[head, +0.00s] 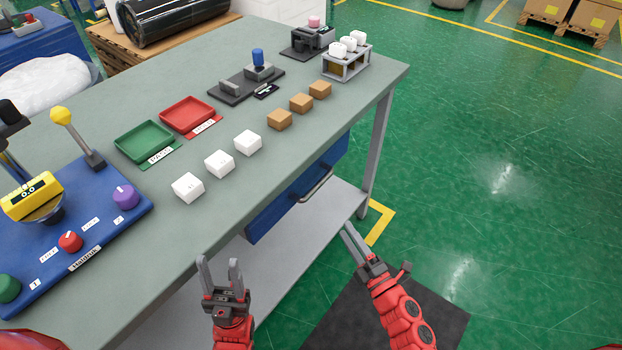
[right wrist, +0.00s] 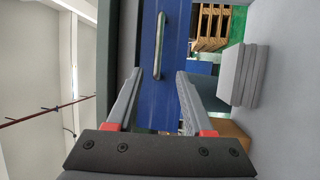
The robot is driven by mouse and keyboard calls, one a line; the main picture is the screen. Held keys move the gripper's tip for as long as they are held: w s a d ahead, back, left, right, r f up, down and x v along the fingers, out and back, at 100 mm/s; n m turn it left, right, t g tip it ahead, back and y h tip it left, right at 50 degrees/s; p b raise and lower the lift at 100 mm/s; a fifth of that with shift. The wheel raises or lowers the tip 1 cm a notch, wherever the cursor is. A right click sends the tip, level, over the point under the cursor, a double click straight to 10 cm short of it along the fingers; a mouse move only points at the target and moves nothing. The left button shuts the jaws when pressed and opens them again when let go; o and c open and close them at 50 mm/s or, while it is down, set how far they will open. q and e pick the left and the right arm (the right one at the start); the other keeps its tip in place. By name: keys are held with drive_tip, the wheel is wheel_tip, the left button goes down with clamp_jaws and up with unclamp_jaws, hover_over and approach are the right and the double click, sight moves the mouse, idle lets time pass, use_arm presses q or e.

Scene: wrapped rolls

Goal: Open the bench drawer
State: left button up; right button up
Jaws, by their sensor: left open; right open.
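The blue bench drawer (head: 270,213) sits under the grey-green bench top (head: 300,120) and looks closed. Its metal bar handle (head: 318,186) is on the front face. In the right wrist view the blue drawer front (right wrist: 170,100) and its handle (right wrist: 159,45) show ahead, between and beyond the fingertips. My right gripper (head: 347,236) is open and empty, in front of the drawer and apart from the handle; it also shows in the right wrist view (right wrist: 160,80). My left gripper (head: 219,268) is open and empty near the bench's front edge, left of the drawer.
White cubes (head: 219,163), brown blocks (head: 300,103), a green tray (head: 145,140) and a red tray (head: 188,115) stand on the bench. A blue control panel (head: 125,225) is at the left. A lower shelf (head: 330,215) runs beneath the drawer. The green floor at right is clear.

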sight(317, 184)
drive_tip(key=x, duration=1.6)
drive_tip(key=shift+w+a, duration=0.1)
drive_tip(key=shift+a, duration=0.05)
clamp_jaws()
idle(0.7)
